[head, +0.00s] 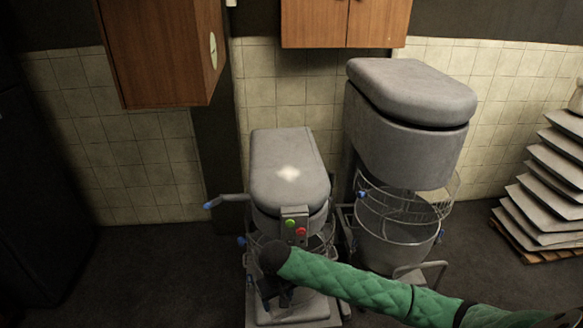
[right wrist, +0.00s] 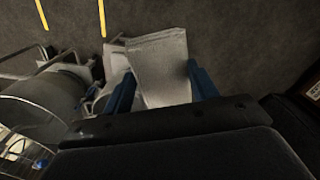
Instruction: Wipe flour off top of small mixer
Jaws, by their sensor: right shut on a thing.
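The small grey mixer (head: 285,150) stands at the middle of the head view. A white flour patch (head: 289,174) lies on its rounded top. My right arm, in a green sleeve, reaches in from the lower right, and my right gripper (head: 275,293) is low in front of the mixer, below its top and its button panel. In the right wrist view its blue fingers (right wrist: 160,86) are shut on a pale, folded cloth (right wrist: 158,58). The cloth cannot be made out in the head view. My left gripper is not in view.
A larger grey mixer (head: 405,120) with a wire-guarded bowl stands close on the right. A blue-tipped lever (head: 228,200) sticks out left of the small mixer. Stacked grey sacks (head: 540,200) stand on a pallet at far right. Wooden cabinets (head: 160,50) hang above.

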